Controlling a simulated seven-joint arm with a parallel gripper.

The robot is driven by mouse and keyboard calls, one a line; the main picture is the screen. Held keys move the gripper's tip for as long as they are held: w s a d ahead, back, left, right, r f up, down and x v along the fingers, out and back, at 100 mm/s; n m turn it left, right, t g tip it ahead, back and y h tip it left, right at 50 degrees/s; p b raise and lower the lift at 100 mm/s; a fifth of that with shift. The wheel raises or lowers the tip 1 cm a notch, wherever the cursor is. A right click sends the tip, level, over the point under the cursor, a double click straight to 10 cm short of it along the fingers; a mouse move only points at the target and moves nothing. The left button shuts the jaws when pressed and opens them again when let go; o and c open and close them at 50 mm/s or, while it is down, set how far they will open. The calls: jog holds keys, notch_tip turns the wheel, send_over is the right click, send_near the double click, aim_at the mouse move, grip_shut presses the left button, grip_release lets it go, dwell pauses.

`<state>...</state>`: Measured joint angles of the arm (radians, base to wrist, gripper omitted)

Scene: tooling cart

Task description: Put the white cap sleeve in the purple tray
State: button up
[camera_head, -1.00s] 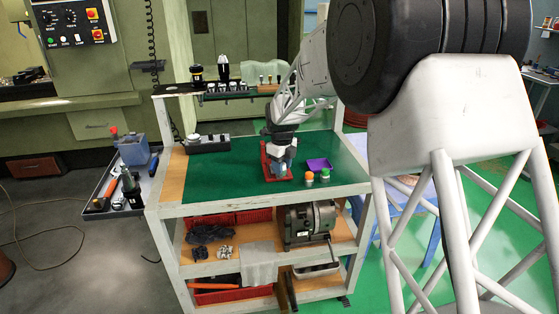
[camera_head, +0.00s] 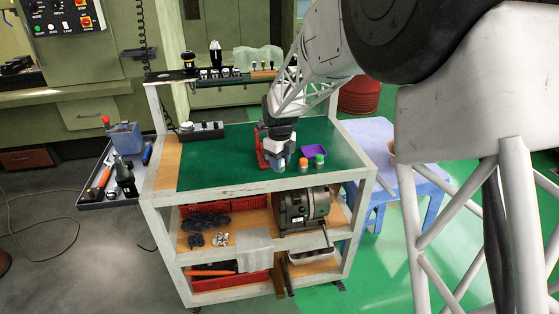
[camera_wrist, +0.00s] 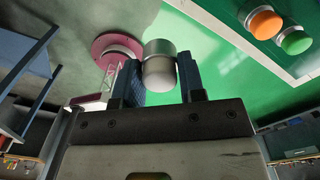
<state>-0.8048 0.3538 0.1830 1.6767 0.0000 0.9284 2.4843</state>
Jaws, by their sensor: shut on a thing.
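The white cap sleeve (camera_wrist: 159,72), a short silver cylinder with a white cap, is between the two blue fingers of my gripper (camera_wrist: 160,82) in the wrist view. My gripper (camera_head: 279,167) is shut on it. In the head view the gripper is over the green cart top, in front of a red stand, and the sleeve is mostly hidden by the fingers. The purple tray (camera_head: 316,157) lies on the cart top to the right of the gripper, apart from it. I cannot make out the tray in the wrist view.
An orange-capped sleeve (camera_head: 303,163) and a green-capped sleeve (camera_head: 319,160) stand between my gripper and the cart's right edge, close to the tray. The red stand (camera_head: 261,152) is just behind the gripper. The left of the green top (camera_head: 220,165) is clear.

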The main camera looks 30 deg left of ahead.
jog(key=shift+w, duration=0.1)
dwell(0.4)
jog(key=shift+w+a+r+n, duration=0.15)
jog(key=shift+w+n, duration=0.15)
jog(key=shift+w, duration=0.25)
jog(key=w+r+n, duration=0.3)
jog(key=w+n, duration=0.9)
jog(key=w, duration=1.1)
jog(key=shift+w+n, duration=0.3)
jog(key=shift+n, duration=0.1)
send_over(313, 153)
jog(key=shift+w+f, duration=0.15)
jog(key=shift+f, duration=3)
jog(key=shift+f, duration=0.1)
